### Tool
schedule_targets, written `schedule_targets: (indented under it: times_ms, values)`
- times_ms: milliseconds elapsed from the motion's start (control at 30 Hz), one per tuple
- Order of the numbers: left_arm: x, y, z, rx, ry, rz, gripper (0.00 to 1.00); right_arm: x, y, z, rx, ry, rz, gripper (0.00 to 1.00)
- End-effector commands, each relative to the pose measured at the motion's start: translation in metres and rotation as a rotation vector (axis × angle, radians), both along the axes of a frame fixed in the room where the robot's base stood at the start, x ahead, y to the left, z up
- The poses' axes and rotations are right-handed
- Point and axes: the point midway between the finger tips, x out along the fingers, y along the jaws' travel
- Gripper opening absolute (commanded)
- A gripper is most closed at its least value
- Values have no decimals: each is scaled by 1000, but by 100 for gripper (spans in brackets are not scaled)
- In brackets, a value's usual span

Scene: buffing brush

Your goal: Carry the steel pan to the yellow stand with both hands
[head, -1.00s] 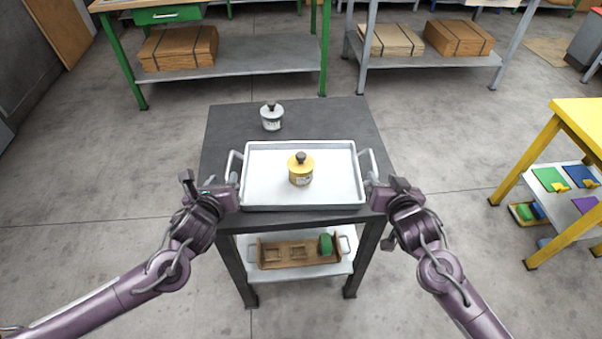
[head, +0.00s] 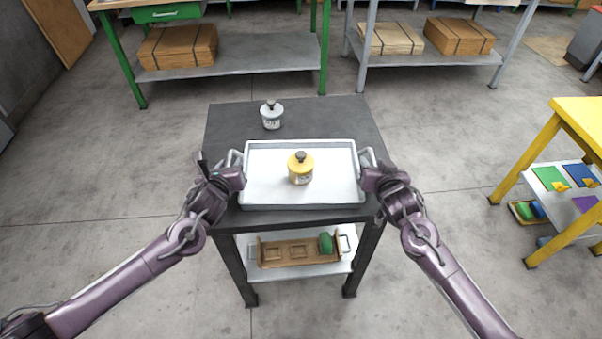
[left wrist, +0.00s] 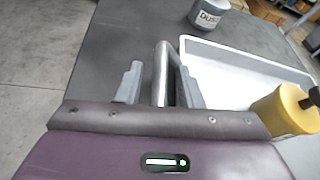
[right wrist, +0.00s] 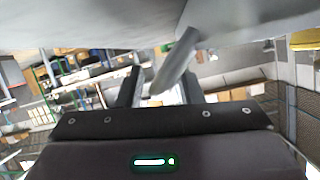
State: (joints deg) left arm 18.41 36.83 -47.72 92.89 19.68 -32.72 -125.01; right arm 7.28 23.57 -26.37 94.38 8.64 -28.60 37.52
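The steel pan (head: 252,193) is a shallow light tray lying on the dark table, with a bar handle at each short end. A yellow-lidded pot (head: 301,170) with a dark knob stands in it. My left gripper (head: 238,174) is at the left handle (head: 232,158). In the left wrist view, the handle (left wrist: 162,72) runs between its two spread fingers, with gaps beside it. My right gripper (head: 369,175) is at the right handle (head: 365,156). In the right wrist view, that handle (right wrist: 176,66) reaches between spread fingers. The yellow stand (head: 575,112) is at the right edge, partly out of view.
A grey "Dust" pot (head: 272,117) stands on the dark table (head: 330,115) behind the pan. The lower shelf holds a wooden rack with a green item (head: 325,243). Open floor (head: 450,160) lies between table and stand. Benches (head: 235,55) stand at the back.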

Motion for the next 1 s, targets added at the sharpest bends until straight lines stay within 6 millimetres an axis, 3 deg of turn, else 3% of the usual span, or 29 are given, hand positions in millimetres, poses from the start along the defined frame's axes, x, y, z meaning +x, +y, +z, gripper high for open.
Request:
schedule_targets:
  times_ms: [33, 233, 733, 1000]
  values:
    - [0, 0, 0, 0, 0, 0, 26, 0, 0, 0, 0, 0, 0, 26]
    - [0, 0, 0, 0, 0, 0, 0, 0, 0, 0, 0, 0, 0, 0]
    - [0, 0, 3, 0, -3, 0, 0, 0, 0, 3, 1, -3, -1, 0]
    - [0, 0, 21, 1, -3, -1, 0, 0, -1, 22, 1, -3, -2, 0]
